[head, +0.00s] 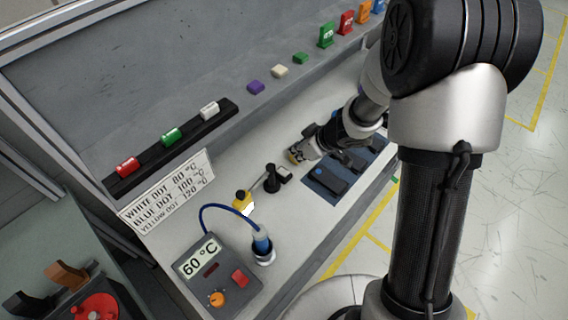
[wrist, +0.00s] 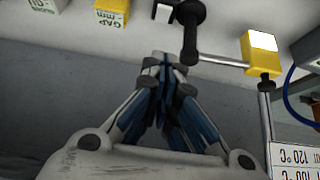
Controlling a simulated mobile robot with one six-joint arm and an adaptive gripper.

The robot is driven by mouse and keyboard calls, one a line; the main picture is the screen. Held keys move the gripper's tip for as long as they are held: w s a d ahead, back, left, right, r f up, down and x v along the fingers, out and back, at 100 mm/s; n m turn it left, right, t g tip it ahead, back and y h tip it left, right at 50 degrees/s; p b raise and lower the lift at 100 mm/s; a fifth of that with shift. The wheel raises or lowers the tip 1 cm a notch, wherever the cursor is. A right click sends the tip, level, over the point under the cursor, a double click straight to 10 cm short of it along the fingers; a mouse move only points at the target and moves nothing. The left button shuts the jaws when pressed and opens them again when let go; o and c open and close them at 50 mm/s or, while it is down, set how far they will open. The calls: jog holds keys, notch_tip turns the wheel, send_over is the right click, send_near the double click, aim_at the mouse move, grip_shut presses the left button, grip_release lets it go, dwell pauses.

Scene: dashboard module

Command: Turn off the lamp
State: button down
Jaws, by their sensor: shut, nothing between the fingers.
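The lamp seems to be the yellow head (head: 243,199) with a bright white face, on a thin rod from a black post (head: 272,180) on the bench. In the wrist view the yellow head (wrist: 262,55) and the black post (wrist: 188,30) show at the top. A small light block with a dark part (head: 285,174) sits beside the post; it may be the switch, partly cut off in the wrist view. My gripper (head: 295,157) is shut and empty, above the bench behind the post. Its closed fingertips (wrist: 162,62) appear just left of the post in the wrist view.
A dark blue tray (head: 318,187) with dark items lies right of the post, below my arm. A heater box reading 60 °C (head: 198,268), a blue-handled tool in a holder (head: 262,246) and a temperature sign (head: 165,194) stand nearer. A black rack (head: 190,141) runs along the back.

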jog(key=b, duration=0.5)
send_over(285, 173)
jog(key=f, duration=0.8)
jog(key=shift+w+a+f, duration=0.1)
jog(key=shift+a+f, duration=0.05)
jog(key=shift+a, duration=0.05)
notch_tip(285, 173, down, 3)
jog(key=shift+d+f+b, duration=0.1)
jog(key=shift+d+b, duration=0.05)
jog(key=shift+b, duration=1.1)
jog(key=shift+f, duration=0.3)
jog(key=shift+s+d+b, duration=0.1)
jog(key=shift+s+b, duration=0.1)
jog(key=shift+b, duration=0.1)
